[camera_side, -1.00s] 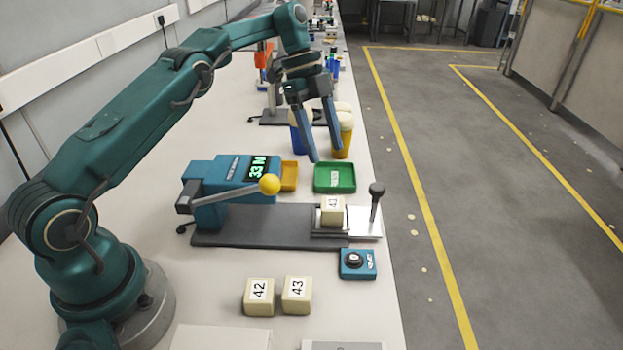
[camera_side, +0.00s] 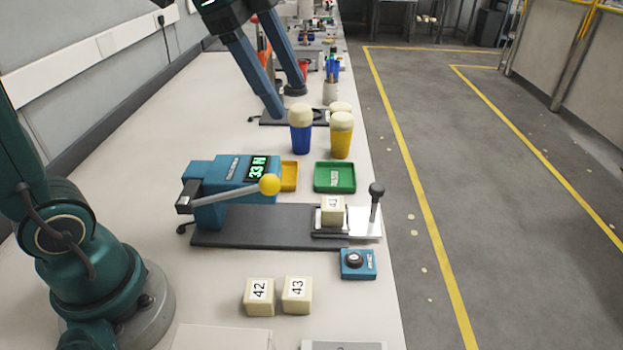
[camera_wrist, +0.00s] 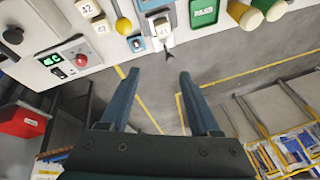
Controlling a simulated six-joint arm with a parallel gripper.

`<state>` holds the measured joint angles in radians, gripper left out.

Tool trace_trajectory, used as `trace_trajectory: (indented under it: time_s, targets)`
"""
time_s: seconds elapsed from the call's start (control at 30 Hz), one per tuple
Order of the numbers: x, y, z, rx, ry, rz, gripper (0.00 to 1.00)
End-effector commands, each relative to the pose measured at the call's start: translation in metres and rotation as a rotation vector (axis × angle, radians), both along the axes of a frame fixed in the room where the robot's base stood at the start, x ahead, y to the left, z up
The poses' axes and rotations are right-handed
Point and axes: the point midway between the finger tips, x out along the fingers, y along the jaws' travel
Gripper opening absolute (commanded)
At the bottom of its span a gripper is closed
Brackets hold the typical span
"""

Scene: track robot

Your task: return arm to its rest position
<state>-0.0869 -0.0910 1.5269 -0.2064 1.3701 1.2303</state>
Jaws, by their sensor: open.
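My gripper (camera_side: 283,103) is open and empty, raised high over the bench at the top of the side view. Its two blue-grey fingers are well apart and hang clear of the test machine. In the wrist view my gripper (camera_wrist: 152,78) also shows two spread fingers with only floor seen between them. The teal test machine (camera_side: 217,172) reads "33 N" and has a yellow-knobbed lever. A cream cube marked 41 (camera_side: 333,211) sits in its metal fixture. Cubes 42 (camera_side: 259,297) and 43 (camera_side: 297,295) stand on the bench in front, apart from my gripper.
A green tray (camera_side: 335,178) and a yellow tray (camera_side: 289,176) lie behind the machine. Blue (camera_side: 300,130) and yellow (camera_side: 341,135) cups with cream tops stand farther back. A small teal control box (camera_side: 357,264) sits near the bench's right edge. The floor to the right is open.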

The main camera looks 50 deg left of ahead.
Motion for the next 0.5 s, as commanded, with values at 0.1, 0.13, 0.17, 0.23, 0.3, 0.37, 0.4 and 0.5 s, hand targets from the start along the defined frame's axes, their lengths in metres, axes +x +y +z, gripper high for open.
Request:
trace_trajectory:
  time_s: [0.1, 0.13, 0.17, 0.23, 0.3, 0.37, 0.4, 0.5]
  targets:
    - [-0.032, -0.001, -0.007, -0.024, -0.022, 0.152, 0.63]
    - [-0.040, -0.001, -0.011, -0.033, -0.026, 0.194, 0.63]
    - [-0.047, 0.000, -0.014, -0.044, -0.030, 0.238, 0.63]
    - [-0.063, 0.001, -0.026, -0.069, -0.041, 0.345, 0.63]
    - [-0.078, 0.004, -0.040, -0.100, -0.049, 0.455, 0.63]
    - [-0.090, 0.007, -0.054, -0.128, -0.051, 0.554, 0.63]
    - [-0.096, 0.008, -0.063, -0.149, -0.053, 0.620, 0.63]
    - [-0.109, 0.014, -0.088, -0.201, -0.044, 0.789, 0.63]
